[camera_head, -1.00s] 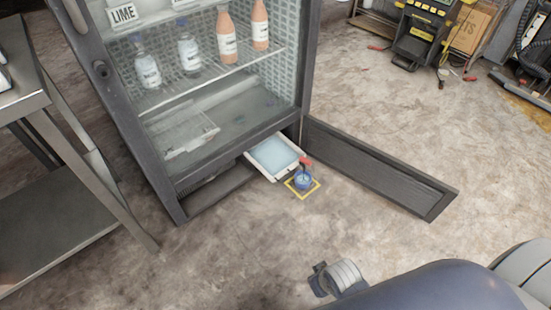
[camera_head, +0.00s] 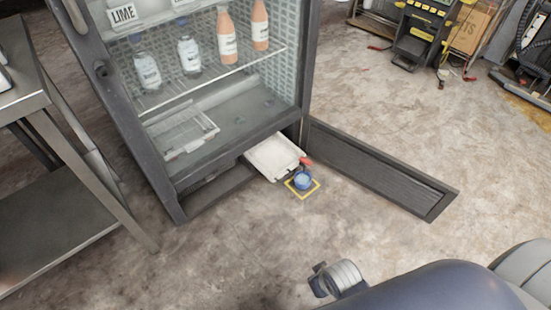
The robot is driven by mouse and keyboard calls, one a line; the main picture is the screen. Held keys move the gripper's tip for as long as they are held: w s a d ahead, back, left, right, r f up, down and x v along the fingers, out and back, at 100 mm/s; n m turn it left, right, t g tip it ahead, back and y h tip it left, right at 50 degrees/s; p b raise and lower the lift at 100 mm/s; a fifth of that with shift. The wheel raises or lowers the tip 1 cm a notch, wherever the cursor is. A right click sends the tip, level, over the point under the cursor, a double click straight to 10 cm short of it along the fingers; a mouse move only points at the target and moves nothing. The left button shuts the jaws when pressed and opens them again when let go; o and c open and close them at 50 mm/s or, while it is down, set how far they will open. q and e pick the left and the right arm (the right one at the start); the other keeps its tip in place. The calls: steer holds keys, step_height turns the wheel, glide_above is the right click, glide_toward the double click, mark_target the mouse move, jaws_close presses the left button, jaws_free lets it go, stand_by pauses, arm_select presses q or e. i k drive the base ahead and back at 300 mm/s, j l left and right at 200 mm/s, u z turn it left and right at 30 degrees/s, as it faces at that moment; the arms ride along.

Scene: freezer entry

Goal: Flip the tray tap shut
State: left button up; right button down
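The white tray (camera_head: 272,160) juts out from below the fridge and looks empty. The tap with its red handle (camera_head: 306,161) is at the tray's front right corner; its exact angle is too small to tell. A blue cup (camera_head: 303,180) stands on the floor just below the tap, inside a yellow square, with pale blue inside. A grey and dark end part of mine, apparently my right gripper (camera_head: 318,280), shows at the bottom, apart from the tap and cup; its fingers cannot be made out. My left gripper is not in view.
The fridge (camera_head: 168,195) holds several bottles and a clear rack. A dark low panel (camera_head: 380,165) stands out to the right of the tray. A metal table (camera_head: 45,100) is at left. The floor in front of the cup is clear.

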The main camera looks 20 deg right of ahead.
mark_target(304, 161)
steer(key=i, duration=0.65)
steer(key=z, duration=1.6)
